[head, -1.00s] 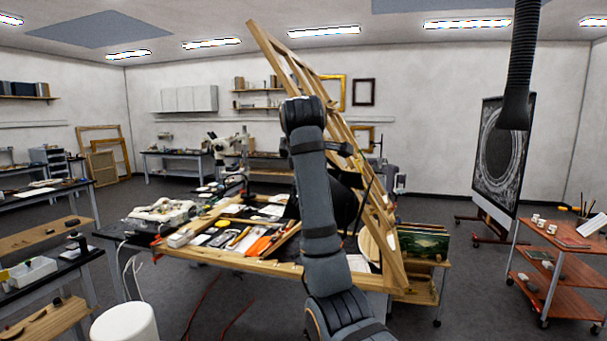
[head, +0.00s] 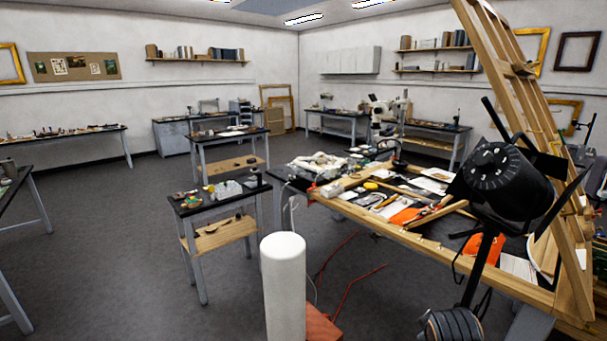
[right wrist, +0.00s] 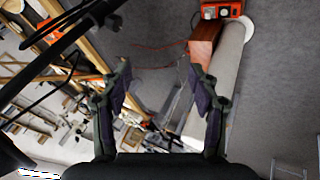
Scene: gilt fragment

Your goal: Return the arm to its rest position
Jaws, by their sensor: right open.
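My right gripper (right wrist: 162,85) shows in the right wrist view with its two fingers spread apart and nothing between them. Beyond the fingers are the grey floor, a pale post (right wrist: 218,85) and a cluttered workbench. In the head view my right gripper is out of sight. My left gripper is in neither current view.
A large wooden frame (head: 497,62) leans over the cluttered worktable (head: 425,244) at right. A black lamp (head: 505,178) stands before it. The white post (head: 283,285) rises at bottom centre, with red cables on the floor nearby. Open floor (head: 110,235) lies at left.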

